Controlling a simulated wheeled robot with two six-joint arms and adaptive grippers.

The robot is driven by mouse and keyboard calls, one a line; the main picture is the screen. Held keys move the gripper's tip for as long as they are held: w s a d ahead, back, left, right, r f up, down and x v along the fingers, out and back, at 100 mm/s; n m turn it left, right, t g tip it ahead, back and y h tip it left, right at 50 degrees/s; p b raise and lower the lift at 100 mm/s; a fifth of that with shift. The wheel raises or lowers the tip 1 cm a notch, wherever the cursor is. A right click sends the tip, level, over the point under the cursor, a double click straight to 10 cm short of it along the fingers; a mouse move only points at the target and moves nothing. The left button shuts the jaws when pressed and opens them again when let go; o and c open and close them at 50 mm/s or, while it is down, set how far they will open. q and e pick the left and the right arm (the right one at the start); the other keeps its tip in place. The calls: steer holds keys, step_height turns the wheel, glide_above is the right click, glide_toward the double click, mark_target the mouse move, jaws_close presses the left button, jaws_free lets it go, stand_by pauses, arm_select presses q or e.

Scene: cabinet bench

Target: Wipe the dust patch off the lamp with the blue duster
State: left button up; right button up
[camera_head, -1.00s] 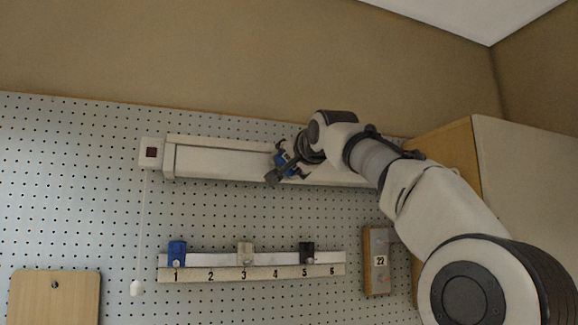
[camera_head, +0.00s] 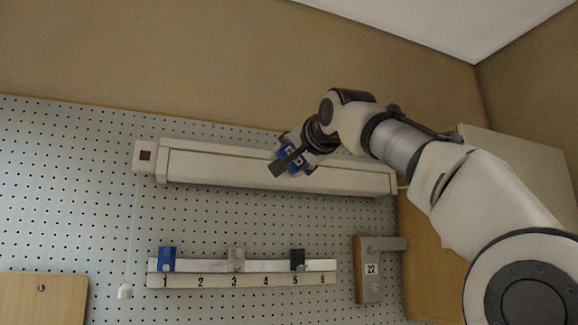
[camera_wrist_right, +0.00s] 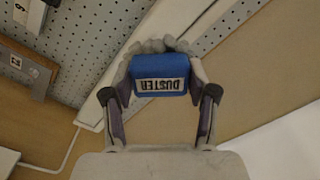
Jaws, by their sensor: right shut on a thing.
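The lamp (camera_head: 220,169) is a long white fixture on the pegboard wall in the head view. My right gripper (camera_head: 286,157) is in front of the lamp's middle, near its upper edge, and hides part of it. It is shut on the blue duster (camera_wrist_right: 160,70), whose label reads DUSTER upside down in the right wrist view. Grey fluffy material shows at the duster's far side. The lamp (camera_wrist_right: 126,68) runs behind the duster there; I cannot tell whether they touch. I cannot make out a dust patch. My left gripper is not in view.
A switch box (camera_head: 145,156) with a hanging pull cord sits at the lamp's left end. Below is a numbered rail (camera_head: 215,281) with blue, pale and black clips. A box marked 22 (camera_head: 369,285) hangs at right. A cabinet (camera_head: 430,250) stands beyond it.

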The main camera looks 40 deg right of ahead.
steer(key=shift+s, duration=0.15)
stand_by(0.3)
steer(key=shift+r+p, duration=0.15)
steer(key=shift+p, duration=0.15)
steer(key=shift+w+d+p, duration=0.1)
steer(key=shift+w+p, duration=0.2)
steer(key=shift+w, duration=0.2)
steer(key=shift+p+x, duration=1.6)
steer(key=shift+x, duration=1.25)
steer(key=shift+p+x, duration=0.7)
steer(key=shift+x, duration=0.2)
